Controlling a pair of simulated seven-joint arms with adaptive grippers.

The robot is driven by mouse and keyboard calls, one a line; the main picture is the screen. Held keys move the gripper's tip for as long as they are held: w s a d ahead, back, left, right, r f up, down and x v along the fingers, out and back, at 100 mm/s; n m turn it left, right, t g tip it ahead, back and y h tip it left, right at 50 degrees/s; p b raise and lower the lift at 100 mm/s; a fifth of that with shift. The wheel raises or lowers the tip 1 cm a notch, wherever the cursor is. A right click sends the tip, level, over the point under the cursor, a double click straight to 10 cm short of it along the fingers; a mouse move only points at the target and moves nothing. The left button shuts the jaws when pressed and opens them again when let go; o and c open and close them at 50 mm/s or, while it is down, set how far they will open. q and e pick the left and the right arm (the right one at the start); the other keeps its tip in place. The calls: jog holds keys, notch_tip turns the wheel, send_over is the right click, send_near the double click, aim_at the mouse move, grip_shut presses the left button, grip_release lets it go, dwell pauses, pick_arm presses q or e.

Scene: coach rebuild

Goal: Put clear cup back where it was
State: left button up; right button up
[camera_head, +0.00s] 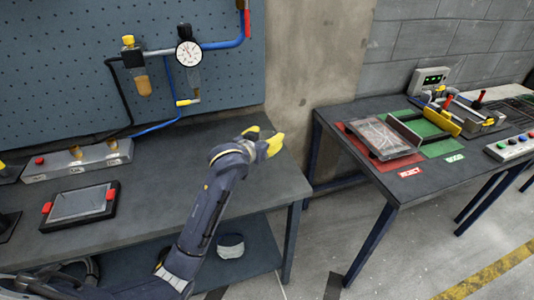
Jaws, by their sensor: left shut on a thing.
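My left gripper (270,146), with yellow fingers, is over the right end of the left workbench (150,215), near its back edge. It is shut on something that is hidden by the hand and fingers. I cannot make out a clear cup anywhere in this view, so I cannot tell by sight whether the held thing is the cup. My right gripper is not in view.
A tablet (82,203) with red clips and a grey box (78,162) are on the left bench. A pegboard (60,70) with a gauge (188,53) stands behind. A gap separates it from the right table (340,125), which holds red (352,140) and green mats (437,149).

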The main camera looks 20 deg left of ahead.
pick_arm(q)
jog(key=shift+f, duration=3.3)
jog(key=shift+f, duration=0.15)
jog(key=o, duration=1.2)
jog(key=shift+o, duration=0.2)
jog(key=shift+r, duration=0.2)
jog(key=v, duration=1.2)
jog(key=shift+a, duration=0.1)
